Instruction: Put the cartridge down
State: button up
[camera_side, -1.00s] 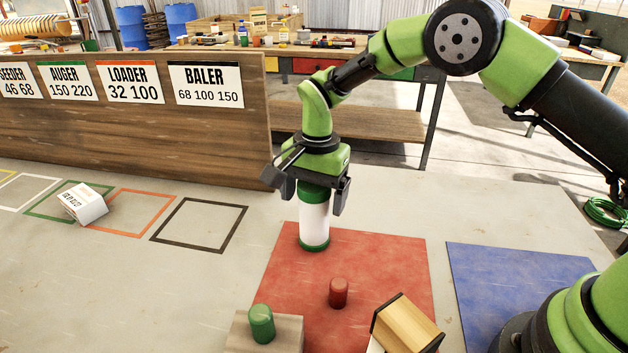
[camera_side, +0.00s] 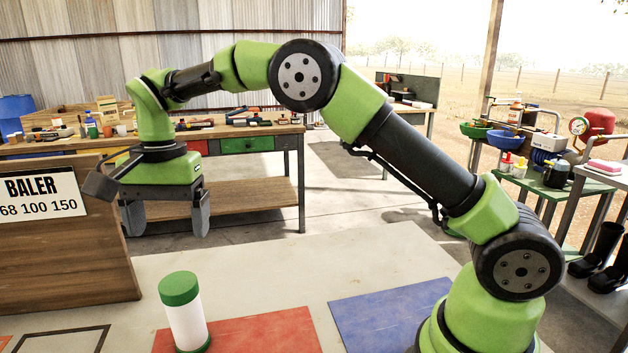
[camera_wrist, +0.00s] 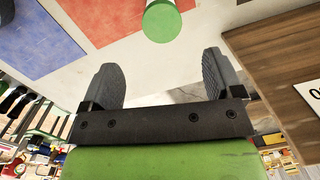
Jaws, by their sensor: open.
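The cartridge (camera_side: 187,322), a white cylinder with green caps, stands upright at the far left part of the red mat (camera_side: 268,335). In the wrist view its green top cap (camera_wrist: 161,20) shows at the upper edge, beyond the fingertips. My gripper (camera_side: 167,222) is open and empty, raised above the cartridge and clear of it. In the wrist view my two grey fingers (camera_wrist: 160,68) are spread apart with nothing between them.
A blue mat (camera_side: 385,315) lies right of the red one. A wooden board with a BALER sign (camera_side: 38,195) stands at the left. A black outlined square (camera_side: 62,338) is partly in view. A workbench (camera_side: 240,160) with tools stands behind.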

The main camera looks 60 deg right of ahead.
jog(key=s+d+r+n+t+y, duration=0.1)
jog(key=s+d+r+n+t, duration=0.2)
jog(key=s+r, duration=0.4)
jog(key=s+d+r+n+t, duration=0.25)
jog(key=s+r, duration=0.35)
jog(key=s, duration=0.4)
jog(key=s+d+f+n+t, duration=0.2)
jog(key=s+f, duration=0.1)
jog(key=s, duration=0.5)
jog(key=shift+s+f, duration=0.25)
jog(key=shift+f, duration=0.05)
